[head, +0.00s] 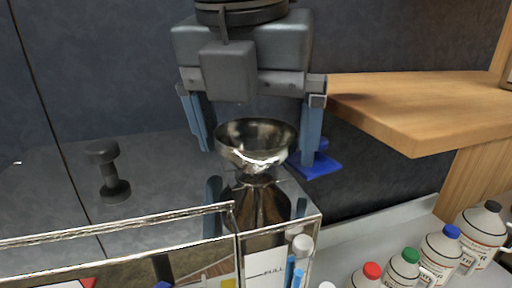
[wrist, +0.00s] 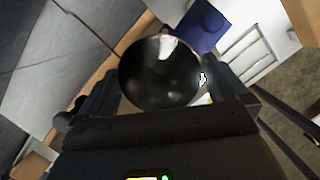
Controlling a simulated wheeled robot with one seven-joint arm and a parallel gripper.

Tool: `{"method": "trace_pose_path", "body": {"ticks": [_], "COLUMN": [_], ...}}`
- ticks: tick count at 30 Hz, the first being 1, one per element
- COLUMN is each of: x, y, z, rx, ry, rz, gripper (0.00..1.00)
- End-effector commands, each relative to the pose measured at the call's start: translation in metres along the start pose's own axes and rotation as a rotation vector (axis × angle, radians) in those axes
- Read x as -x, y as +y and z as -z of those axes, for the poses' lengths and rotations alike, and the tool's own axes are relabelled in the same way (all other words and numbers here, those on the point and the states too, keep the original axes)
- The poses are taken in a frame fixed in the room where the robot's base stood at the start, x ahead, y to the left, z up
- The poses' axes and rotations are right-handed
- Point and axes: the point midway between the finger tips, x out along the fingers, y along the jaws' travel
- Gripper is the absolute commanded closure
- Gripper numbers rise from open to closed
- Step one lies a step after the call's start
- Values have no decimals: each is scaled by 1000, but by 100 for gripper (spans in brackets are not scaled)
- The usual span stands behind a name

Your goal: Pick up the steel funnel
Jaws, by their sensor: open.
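The steel funnel (head: 257,145) is a shiny bowl with its wide mouth facing up. It stands over the right end of a polished metal surface, where its reflection shows below it. My gripper (head: 256,156) is open and comes down from above, with one finger on each side of the funnel. In the wrist view the funnel's dark round bowl (wrist: 160,72) lies between the fingers of my gripper (wrist: 165,92). I see no clear contact between fingers and funnel. The funnel's spout and base are hard to tell from the reflection.
A blue block (head: 318,165) sits close behind the right finger. A wooden shelf (head: 420,105) juts out at the right. Several capped jugs (head: 440,250) stand at lower right. A shiny-edged box wall (head: 120,228) runs along the front. A dark knobbed post (head: 108,172) stands left.

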Motion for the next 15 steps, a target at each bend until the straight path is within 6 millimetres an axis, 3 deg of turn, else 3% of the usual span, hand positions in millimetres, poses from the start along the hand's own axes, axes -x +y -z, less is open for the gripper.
{"method": "trace_pose_path", "body": {"ticks": [4, 11, 15], "x": [-11, -12, -12], "y": [0, 0, 0], "z": [1, 1, 1], "rx": [2, 2, 2], "ry": [1, 0, 0], "rz": [-1, -2, -2], "gripper": [0, 1, 14]}}
